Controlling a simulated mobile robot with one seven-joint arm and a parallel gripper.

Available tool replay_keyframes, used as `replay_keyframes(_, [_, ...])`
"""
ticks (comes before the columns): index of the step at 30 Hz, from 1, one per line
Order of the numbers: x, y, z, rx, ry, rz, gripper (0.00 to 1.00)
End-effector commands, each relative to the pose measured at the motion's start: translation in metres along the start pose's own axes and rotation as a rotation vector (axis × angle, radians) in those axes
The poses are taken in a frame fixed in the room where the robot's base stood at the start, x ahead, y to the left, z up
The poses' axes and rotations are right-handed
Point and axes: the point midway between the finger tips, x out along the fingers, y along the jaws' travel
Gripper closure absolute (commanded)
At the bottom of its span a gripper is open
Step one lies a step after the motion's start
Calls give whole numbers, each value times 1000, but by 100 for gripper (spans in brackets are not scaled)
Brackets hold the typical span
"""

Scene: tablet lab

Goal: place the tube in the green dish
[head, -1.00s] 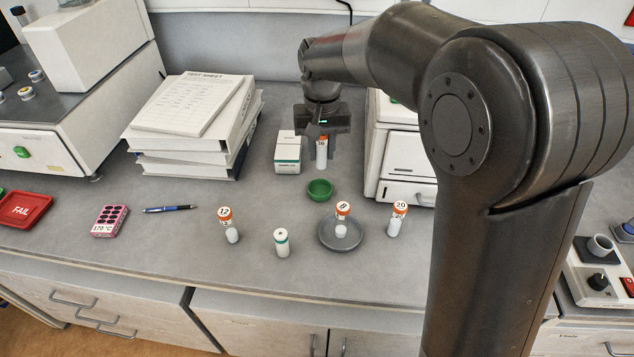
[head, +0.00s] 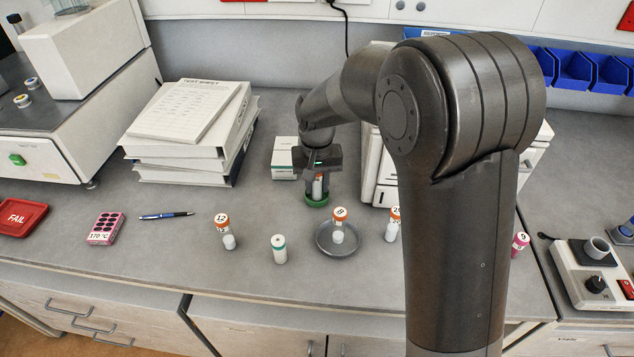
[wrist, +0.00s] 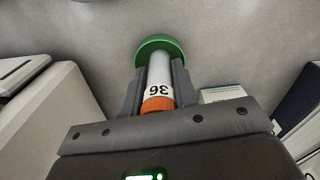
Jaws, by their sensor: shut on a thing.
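My gripper (head: 317,186) is shut on a white tube (wrist: 159,72) with an orange cap and the number 36. It holds the tube cap end towards the palm, roughly upright. The green dish (head: 316,202) is a small round bowl on the bench, directly below the fingers. In the wrist view the green dish (wrist: 171,44) shows behind the tube's far end, and the tube overlaps it. The tube's lower end is at or just inside the dish; I cannot tell whether it touches the bottom. The fingers partly hide the tube in the head view.
A white box (head: 284,158) stands close left of the gripper, and a white device (head: 385,192) close right. In front are a grey dish (head: 324,247) with a tube, other tubes including number 12 (head: 222,222), and a pen (head: 166,216). Binders (head: 185,165) are stacked left.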

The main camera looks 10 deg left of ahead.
Motion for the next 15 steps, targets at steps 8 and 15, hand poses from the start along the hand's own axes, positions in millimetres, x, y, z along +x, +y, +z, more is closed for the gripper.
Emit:
replay_keyframes(8, [3, 0, 0, 0, -1, 0, 67])
replay_keyframes(15, [2, 0, 0, 0, 0, 0, 52])
